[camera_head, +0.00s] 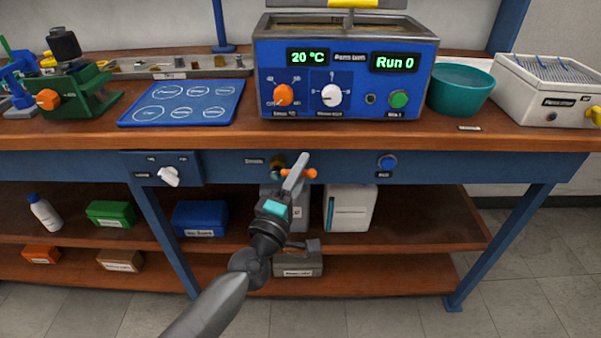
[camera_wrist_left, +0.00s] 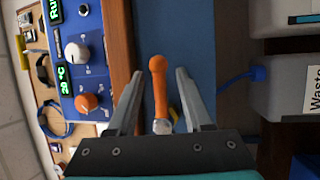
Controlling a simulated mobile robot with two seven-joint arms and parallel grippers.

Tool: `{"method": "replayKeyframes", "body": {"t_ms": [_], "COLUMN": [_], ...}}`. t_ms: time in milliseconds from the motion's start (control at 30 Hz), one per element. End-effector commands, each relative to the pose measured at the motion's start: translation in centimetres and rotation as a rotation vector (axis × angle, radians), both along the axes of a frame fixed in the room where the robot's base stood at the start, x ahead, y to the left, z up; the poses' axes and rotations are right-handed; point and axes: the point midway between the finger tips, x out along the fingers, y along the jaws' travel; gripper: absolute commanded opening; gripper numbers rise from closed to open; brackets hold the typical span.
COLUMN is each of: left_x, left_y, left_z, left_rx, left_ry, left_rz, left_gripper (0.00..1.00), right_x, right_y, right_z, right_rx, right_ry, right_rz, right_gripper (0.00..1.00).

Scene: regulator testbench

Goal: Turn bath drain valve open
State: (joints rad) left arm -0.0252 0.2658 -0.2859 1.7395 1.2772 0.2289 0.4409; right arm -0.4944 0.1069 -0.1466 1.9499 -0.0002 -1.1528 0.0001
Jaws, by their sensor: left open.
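The bath drain valve sits on the blue front rail of the bench, beside a label. Its orange lever handle (camera_head: 312,173) shows just right of my gripper, and its brass body (camera_head: 277,162) shows to the left. My left gripper (camera_head: 299,164) is in front of the valve and hides part of it. In the left wrist view the orange lever (camera_wrist_left: 159,85) lies lengthwise between the two open fingers of my left gripper (camera_wrist_left: 160,73), with a gap on each side. A silvery nut (camera_wrist_left: 162,126) is at the lever's lower end. My right gripper is not in view.
The blue bath unit (camera_head: 346,60) stands on the bench above, reading 20 °C and Run 0. A white knob (camera_head: 169,176) and a blue button (camera_head: 387,162) are on the rail. Grey and white containers (camera_head: 350,208) stand on the shelf below. A teal bowl (camera_head: 460,92) is at right.

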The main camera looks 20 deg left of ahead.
Motion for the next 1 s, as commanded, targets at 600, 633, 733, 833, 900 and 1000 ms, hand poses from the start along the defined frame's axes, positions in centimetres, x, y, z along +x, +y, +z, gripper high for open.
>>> {"method": "replayKeyframes", "body": {"t_ms": [600,633,733,833,900,1000], "left_x": [-0.05,-0.05,-0.06,-0.06,-0.06,-0.06], "left_y": [0.00,0.00,0.00,0.00,0.00,0.00], "left_z": [-0.02,-0.02,-0.02,-0.02,-0.02,-0.02], "left_rx": [0.000,0.000,0.000,0.000,0.000,0.000], "left_ry": [0.000,0.000,0.000,0.000,0.000,0.000], "left_rz": [0.000,0.000,0.000,0.000,0.000,0.000], "left_gripper": [0.00,0.00,0.00,0.00,0.00,0.00], "right_x": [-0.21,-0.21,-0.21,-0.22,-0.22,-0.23], "right_y": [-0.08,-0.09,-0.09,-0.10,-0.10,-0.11], "right_z": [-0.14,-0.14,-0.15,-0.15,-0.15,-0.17], "right_rx": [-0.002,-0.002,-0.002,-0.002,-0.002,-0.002], "right_ry": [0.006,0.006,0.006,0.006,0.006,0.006], "right_rz": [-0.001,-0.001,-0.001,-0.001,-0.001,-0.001], "right_gripper": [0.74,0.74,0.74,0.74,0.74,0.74]}}
